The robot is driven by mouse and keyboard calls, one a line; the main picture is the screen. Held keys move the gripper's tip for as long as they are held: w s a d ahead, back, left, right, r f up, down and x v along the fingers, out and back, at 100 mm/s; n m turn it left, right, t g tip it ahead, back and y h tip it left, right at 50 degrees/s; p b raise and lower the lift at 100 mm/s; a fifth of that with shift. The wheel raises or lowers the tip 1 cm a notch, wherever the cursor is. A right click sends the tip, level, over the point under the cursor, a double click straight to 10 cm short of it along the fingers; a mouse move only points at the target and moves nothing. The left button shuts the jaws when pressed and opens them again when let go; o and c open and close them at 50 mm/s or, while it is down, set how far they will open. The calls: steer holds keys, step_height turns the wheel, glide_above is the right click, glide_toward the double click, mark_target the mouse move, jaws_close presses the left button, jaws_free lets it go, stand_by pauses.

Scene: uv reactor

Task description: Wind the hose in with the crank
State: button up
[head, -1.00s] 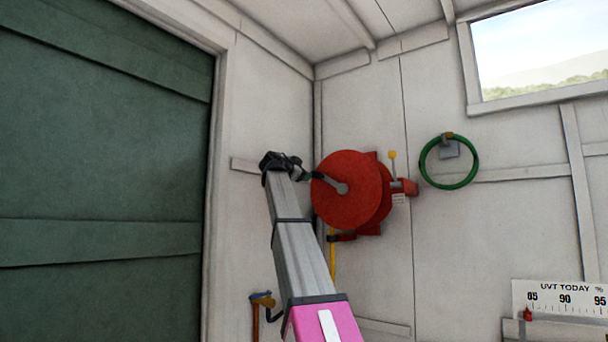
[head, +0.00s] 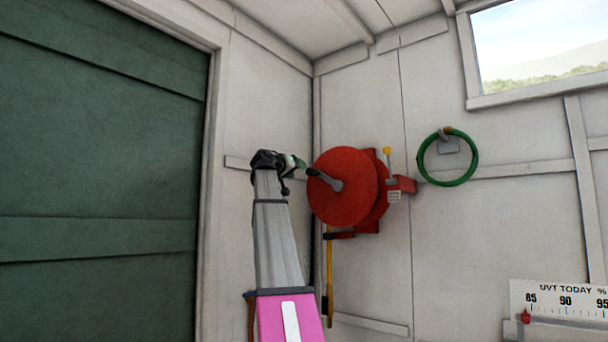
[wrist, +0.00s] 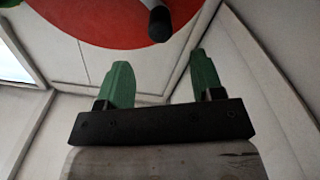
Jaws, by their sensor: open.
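The red hose reel (head: 343,195) is mounted on the white wall near the corner. Its grey crank (head: 328,181) runs up and left from the hub to a dark handle (head: 312,172). The handle also shows in the wrist view (wrist: 159,24), beyond the fingertips and roughly between them. A yellow hose (head: 329,275) hangs straight down below the reel. My gripper (head: 300,162) is just left of the handle; its green fingers (wrist: 162,75) are open and empty in the wrist view. I see no contact with the handle.
A yellow-knobbed lever (head: 388,155) stands on a red fitting (head: 403,185) right of the reel. A green hose ring (head: 474,166) hangs farther right. A UVT scale (head: 565,299) is at lower right. A green door (head: 95,180) fills the left.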

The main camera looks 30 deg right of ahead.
mark_target(308, 172)
steer(key=x, duration=0.9)
steer(key=shift+w+d, duration=0.15)
steer(key=shift+d, duration=0.15)
steer(key=shift+c, duration=0.2)
